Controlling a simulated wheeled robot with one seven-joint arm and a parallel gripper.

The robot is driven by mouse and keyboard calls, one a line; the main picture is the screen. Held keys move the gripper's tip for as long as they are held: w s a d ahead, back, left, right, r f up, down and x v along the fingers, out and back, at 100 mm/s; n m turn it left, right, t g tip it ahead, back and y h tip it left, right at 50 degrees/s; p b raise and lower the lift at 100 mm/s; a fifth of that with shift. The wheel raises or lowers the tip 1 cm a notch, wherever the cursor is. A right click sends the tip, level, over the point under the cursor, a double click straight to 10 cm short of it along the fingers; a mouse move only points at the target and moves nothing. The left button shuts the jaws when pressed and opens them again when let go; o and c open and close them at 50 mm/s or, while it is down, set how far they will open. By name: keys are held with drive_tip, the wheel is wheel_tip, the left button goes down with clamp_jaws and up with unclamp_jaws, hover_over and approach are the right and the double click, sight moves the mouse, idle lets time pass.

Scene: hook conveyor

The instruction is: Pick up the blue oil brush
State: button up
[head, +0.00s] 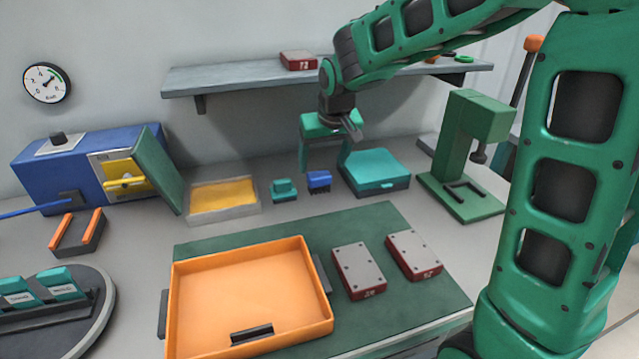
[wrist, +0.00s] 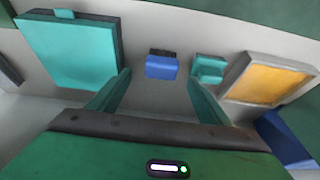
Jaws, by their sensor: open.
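The blue oil brush (head: 319,180) lies on the grey bench between a small teal block-shaped item and a teal box. Its dark bristles show along one side. My gripper (head: 325,171) is open, with its green fingers pointing down above the bench near the brush. In the wrist view the blue brush (wrist: 161,66) shows beyond and between the two spread fingertips of my gripper (wrist: 163,76). It is not held, and nothing is between the fingers.
The small teal item (head: 284,190) sits close beside the brush. The teal box (head: 375,172) stands on the other side. A yellow-filled tray (head: 222,213), an orange tray (head: 300,318) and a green press (head: 455,195) are nearby. A shelf (head: 230,80) overhangs behind.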

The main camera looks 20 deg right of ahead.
sight(319, 174)
drive_tip(key=shift+x, duration=3.4)
drive_tip(key=shift+w+a, duration=0.1)
drive_tip(key=shift+w, duration=0.1)
drive_tip(key=c, duration=1.1)
